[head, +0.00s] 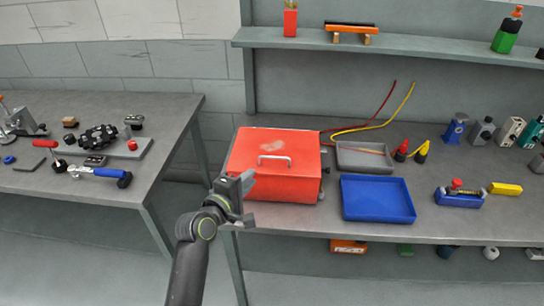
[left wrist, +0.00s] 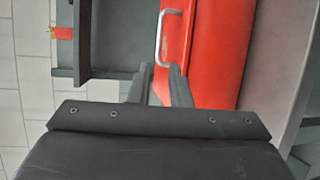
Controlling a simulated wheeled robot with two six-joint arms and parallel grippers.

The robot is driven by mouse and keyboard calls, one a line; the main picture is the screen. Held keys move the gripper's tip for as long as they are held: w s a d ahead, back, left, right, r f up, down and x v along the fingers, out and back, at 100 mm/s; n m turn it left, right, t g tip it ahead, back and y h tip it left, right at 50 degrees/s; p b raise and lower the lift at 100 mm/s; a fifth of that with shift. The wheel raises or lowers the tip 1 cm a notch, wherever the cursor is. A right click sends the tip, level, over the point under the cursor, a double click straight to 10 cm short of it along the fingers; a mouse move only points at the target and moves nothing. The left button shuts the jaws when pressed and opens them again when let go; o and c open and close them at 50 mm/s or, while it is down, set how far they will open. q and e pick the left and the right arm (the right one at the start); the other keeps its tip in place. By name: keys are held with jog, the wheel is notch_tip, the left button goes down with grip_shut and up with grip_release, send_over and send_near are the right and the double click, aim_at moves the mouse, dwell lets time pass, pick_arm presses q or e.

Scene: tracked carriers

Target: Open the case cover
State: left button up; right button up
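The red case (head: 275,185) stands at the left front of the workbench, its cover (head: 255,147) down. A silver bar handle (head: 275,160) sits on the cover. My left gripper (head: 245,181) is at the case's front left corner, apart from the handle. In the left wrist view, my left gripper (left wrist: 160,75) has a gap between its fingers and nothing in it. The handle (left wrist: 162,38) lies beyond the fingertips there, with the red case (left wrist: 220,50) to the right. My right gripper is not in view.
A blue tray (head: 377,218) and a grey tray (head: 345,158) sit right of the case. Red and yellow cables (head: 385,118) run behind. A shelf (head: 400,45) spans above. A side table (head: 60,190) with tools is at left, with a gap between the tables.

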aim_at(271, 158)
pick_arm(q)
jog(key=x, duration=1.3)
jog(key=shift+w+p, duration=0.15)
jog(key=shift+p, duration=0.2)
grip_shut()
